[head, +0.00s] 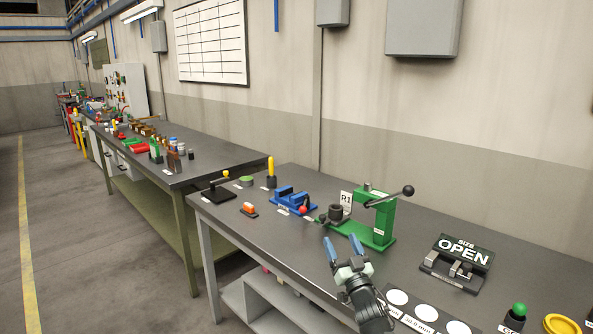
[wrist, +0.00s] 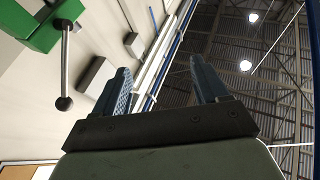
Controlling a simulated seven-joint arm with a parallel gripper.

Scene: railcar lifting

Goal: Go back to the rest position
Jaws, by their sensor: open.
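My gripper (head: 343,249) is in the head view, raised over the near workbench (head: 262,238), with its two blue fingers pointing up and apart. It is open, with nothing between the fingers. In the wrist view the gripper (wrist: 162,88) also shows empty, with the ceiling and wall beyond its fingers. The green press (head: 377,222) with a black ball-ended lever stands just behind and to the right of the gripper in the head view. Part of the press (wrist: 45,22) and its lever show at the upper left of the wrist view.
A blue vise (head: 288,200), an orange-and-white item (head: 249,209) and a yellow-handled tool (head: 271,172) stand to the left on the bench. An OPEN sign block (head: 462,253), a green-knobbed item (head: 517,314) and a yellow ring (head: 561,324) are at right. A card with white circles (head: 426,313) lies near the gripper.

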